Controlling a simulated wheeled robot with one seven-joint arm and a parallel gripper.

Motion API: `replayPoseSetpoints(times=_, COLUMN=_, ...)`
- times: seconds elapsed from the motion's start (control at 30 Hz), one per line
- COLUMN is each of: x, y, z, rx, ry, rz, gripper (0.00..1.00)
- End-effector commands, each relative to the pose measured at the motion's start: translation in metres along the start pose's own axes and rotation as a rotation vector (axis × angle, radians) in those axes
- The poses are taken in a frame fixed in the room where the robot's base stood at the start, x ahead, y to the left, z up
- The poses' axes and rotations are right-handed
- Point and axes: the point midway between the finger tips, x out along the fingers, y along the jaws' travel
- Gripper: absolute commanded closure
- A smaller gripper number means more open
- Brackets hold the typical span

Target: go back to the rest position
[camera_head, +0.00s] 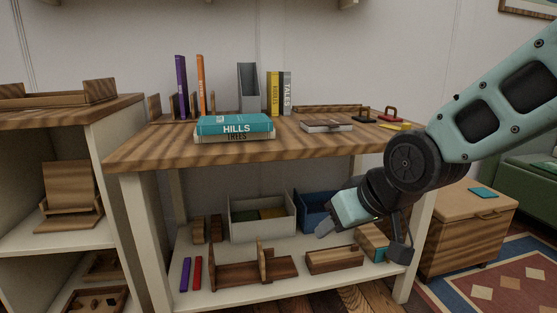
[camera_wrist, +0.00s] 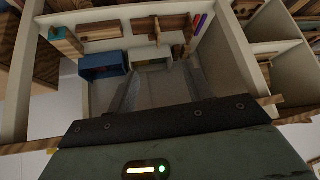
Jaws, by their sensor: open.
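My gripper (camera_head: 322,232) is at the front of the workbench's lower shelf (camera_head: 225,290), below the tabletop (camera_head: 290,150), with my arm reaching in from the right. In the wrist view, the two fingers of my gripper (camera_wrist: 163,88) stand apart with nothing between them. They point into the shelf space, towards a blue bin (camera_wrist: 103,65) and a pale grey bin (camera_wrist: 150,64). In the head view, the blue bin (camera_head: 314,204) is partly hidden behind my gripper, and the grey bin (camera_head: 260,228) stands to its left.
The tabletop overhangs the shelf. It bears teal books (camera_head: 235,126), upright books (camera_head: 181,87), a grey holder (camera_head: 248,88) and a flat box (camera_head: 326,125). Wooden racks (camera_head: 250,272) and a wooden box (camera_head: 333,259) line the shelf front. A wooden chest (camera_head: 465,230) stands right.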

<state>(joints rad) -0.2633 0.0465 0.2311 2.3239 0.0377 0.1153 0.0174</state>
Motion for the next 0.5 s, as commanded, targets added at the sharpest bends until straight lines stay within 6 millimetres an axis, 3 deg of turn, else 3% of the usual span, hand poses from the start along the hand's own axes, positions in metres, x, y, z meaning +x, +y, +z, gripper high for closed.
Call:
replayPoseSetpoints(times=0.03, x=-0.011, y=-0.019, z=0.029, rx=-0.029, ry=-0.091, rz=-0.022, gripper=0.49)
replayPoseSetpoints(times=0.2, x=-0.044, y=-0.054, z=0.116, rx=-0.116, ry=-0.365, rz=-0.059, gripper=0.49)
replayPoseSetpoints(times=0.4, x=-0.092, y=-0.069, z=0.202, rx=-0.216, ry=-0.639, rz=-0.066, gripper=0.49)
replayPoseSetpoints(times=0.5, x=-0.116, y=-0.070, z=0.179, rx=-0.209, ry=-0.635, rz=-0.066, gripper=0.49)
